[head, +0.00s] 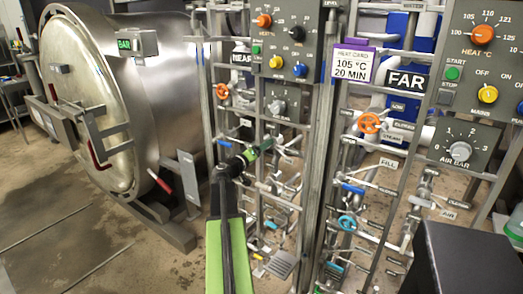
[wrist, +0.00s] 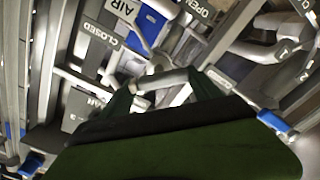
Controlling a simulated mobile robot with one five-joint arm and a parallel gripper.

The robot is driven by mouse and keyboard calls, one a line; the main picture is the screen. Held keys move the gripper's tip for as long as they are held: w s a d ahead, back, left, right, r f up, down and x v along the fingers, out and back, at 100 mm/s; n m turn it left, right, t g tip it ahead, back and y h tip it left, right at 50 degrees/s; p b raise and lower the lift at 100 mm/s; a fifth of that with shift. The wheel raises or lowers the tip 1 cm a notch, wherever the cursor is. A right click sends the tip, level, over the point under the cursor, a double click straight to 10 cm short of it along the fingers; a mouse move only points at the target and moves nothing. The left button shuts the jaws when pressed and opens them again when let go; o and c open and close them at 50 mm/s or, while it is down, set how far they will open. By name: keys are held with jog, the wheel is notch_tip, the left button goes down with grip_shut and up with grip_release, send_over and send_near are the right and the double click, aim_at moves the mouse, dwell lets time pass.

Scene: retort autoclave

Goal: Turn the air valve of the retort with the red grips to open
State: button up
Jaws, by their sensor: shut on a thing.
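The retort (head: 165,70) at the left of the head view is a big steel drum with a round door and red grips (head: 162,184). Beside it stands the pipe rack with the NEAR sign (head: 241,58). My gripper (head: 262,145) reaches into this rack among the pipes and valves. In the wrist view, its dark green fingers stand on either side of a pale grey valve lever (wrist: 163,79) and are shut on it. The AIR label (wrist: 122,9), the CLOSED label (wrist: 103,36) and the OPEN label (wrist: 203,8) show beyond the lever. In the head view my gripper hides the lever.
A second rack with the FAR sign (head: 406,81) stands to the right, with similar valves. A dark box (head: 465,260) is at the lower right. Pipes crowd close around my gripper.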

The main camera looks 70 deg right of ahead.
jog(key=n, duration=0.4)
jog(key=shift+w+f+n, duration=0.1)
jog(key=shift+w+n, duration=0.05)
jog(key=shift+n, duration=0.15)
jog(key=n, duration=0.4)
jog(key=shift+d+f, duration=0.1)
jog(key=shift+f, duration=0.05)
jog(key=shift+n, duration=0.4)
jog(key=o, duration=1.4)
jog(key=shift+a, duration=0.25)
jog(key=v, duration=1.7)
